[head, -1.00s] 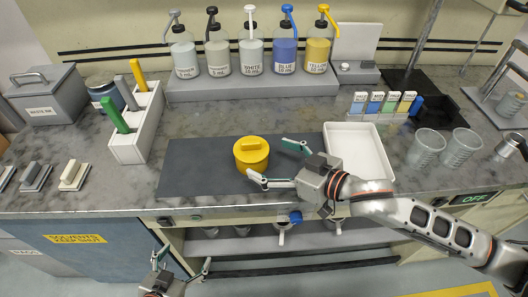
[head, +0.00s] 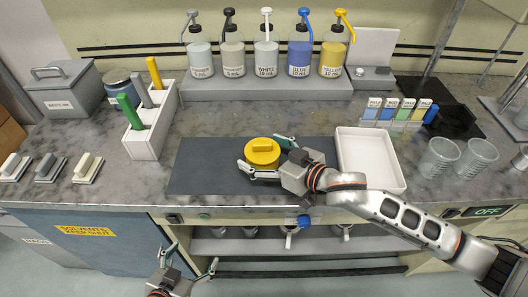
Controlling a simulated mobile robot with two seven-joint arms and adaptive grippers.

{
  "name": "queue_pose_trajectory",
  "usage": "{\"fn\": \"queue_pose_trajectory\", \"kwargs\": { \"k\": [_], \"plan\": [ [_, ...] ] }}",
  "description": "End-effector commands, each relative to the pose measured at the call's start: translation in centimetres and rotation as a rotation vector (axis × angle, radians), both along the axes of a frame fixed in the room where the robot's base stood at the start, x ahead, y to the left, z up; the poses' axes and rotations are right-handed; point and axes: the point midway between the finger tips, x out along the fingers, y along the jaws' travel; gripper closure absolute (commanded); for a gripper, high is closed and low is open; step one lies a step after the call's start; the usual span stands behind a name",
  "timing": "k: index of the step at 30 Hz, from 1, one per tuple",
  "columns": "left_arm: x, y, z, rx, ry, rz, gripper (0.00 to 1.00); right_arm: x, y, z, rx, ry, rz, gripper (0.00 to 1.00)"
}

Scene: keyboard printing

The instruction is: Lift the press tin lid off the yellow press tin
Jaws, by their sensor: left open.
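The yellow press tin (head: 263,163) stands on the dark mat, with its round yellow lid (head: 250,157) and raised bar handle on top. The lid sits on the tin. My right gripper (head: 262,154) reaches in from the right with its fingers apart, one on the near side of the tin and one on the far right side. The tin is between the fingers; whether they touch it I cannot tell. My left gripper (head: 190,258) is open and empty, low in front of the bench, far from the tin.
The dark mat (head: 205,165) is otherwise bare. A white tray (head: 372,160) lies right of it. A white rack (head: 145,140) with coloured handles stands at left. Several pump bottles (head: 265,52) line the back shelf. Clear cups (head: 476,157) stand at far right.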

Motion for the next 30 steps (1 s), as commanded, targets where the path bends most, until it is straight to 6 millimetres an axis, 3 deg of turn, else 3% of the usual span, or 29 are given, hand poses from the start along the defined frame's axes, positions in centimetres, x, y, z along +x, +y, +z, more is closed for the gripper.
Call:
{"fn": "queue_pose_trajectory", "kwargs": {
  "k": [1, 4, 6, 7, 9, 22, 30],
  "plan": [
    [0.0, 0.0, 0.0, 0.0, -0.001, 0.0, 0.18, 0.0, 0.0, 0.0, 0.0, 0.0, 0.0, 0.32],
    [0.1, 0.0, 0.0, 0.0, -0.001, 0.001, 0.18, 0.0, 0.0, 0.0, 0.0, 0.0, 0.0, 0.58],
    [0.1, 0.0, 0.0, 0.001, -0.001, 0.0, 0.18, 0.0, 0.0, 0.0, 0.0, 0.0, 0.0, 0.6],
    [0.1, 0.0, 0.1, 0.001, -0.001, 0.0, 0.18, 0.0, 0.0, 0.0, 0.0, 0.0, 0.0, 0.33],
    [0.1, 0.0, 0.1, 0.001, -0.001, 0.0, 0.18, 0.0, 0.0, 0.0, 0.0, 0.0, 0.0, 0.16],
    [0.1, 0.0, 0.1, 0.001, -0.001, 0.0, 0.18, -0.3, -0.3, 0.1, 0.0, 0.0, 0.001, 0.16],
    [0.0, 0.1, 0.1, 0.001, 0.0, 0.0, 0.18, -2.8, -2.8, 1.1, -0.001, 0.001, 0.0, 0.16]
  ]
}}
